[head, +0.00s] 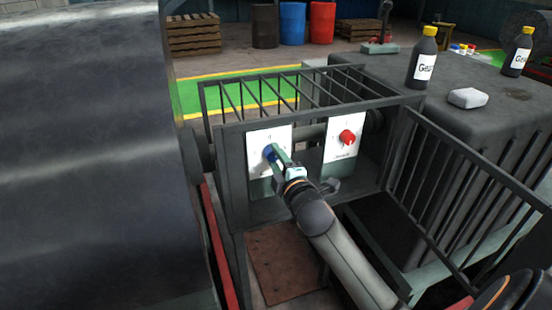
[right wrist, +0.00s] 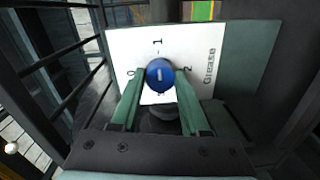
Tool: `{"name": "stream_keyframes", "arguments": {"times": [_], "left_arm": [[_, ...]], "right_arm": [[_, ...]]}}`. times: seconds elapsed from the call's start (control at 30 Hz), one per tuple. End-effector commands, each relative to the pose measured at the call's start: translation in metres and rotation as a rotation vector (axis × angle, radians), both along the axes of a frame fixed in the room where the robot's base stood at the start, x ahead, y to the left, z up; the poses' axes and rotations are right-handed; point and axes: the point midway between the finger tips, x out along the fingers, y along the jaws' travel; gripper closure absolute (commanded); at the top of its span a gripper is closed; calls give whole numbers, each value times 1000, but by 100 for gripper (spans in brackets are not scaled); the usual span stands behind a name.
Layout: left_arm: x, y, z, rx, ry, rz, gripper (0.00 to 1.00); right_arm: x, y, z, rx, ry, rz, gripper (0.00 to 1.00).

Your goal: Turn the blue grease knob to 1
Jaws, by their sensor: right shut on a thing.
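The blue grease knob (head: 269,153) sits on a white dial plate (head: 268,136) on the left side of the caged box. In the right wrist view the knob (right wrist: 160,75) has a short white mark, which looks in line with the 1 above it. A 0 shows to its left and a 2 to its right. My right gripper (head: 273,155) is shut on the knob, with one green finger on each side in the right wrist view (right wrist: 159,88). The fingers hide part of the plate's lower area. My left gripper is not in view.
A red knob (head: 347,137) on a second white plate (head: 343,150) is just right. Dark bars (head: 262,88) stand above the box and a railing (head: 465,165) is at right. Bottles (head: 423,62) and a white block (head: 467,98) sit on the grey housing. A large drum (head: 85,150) fills the left.

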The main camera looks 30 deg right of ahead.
Motion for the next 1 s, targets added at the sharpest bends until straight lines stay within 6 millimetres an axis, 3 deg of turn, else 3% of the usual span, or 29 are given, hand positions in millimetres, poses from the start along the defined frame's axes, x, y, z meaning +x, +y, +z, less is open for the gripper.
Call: {"name": "stream_keyframes", "arguments": {"times": [0.6, 0.63, 0.9, 1.0], "left_arm": [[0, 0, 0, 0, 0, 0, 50], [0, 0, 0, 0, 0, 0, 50], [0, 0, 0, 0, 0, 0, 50], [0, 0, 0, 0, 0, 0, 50]], "right_arm": [[0, 0, -1, 44, -9, -1, 100], [0, 0, -1, 43, -9, -1, 54], [0, 0, 0, 42, -9, 0, 25], [0, 0, 0, 42, -9, 0, 25]]}}
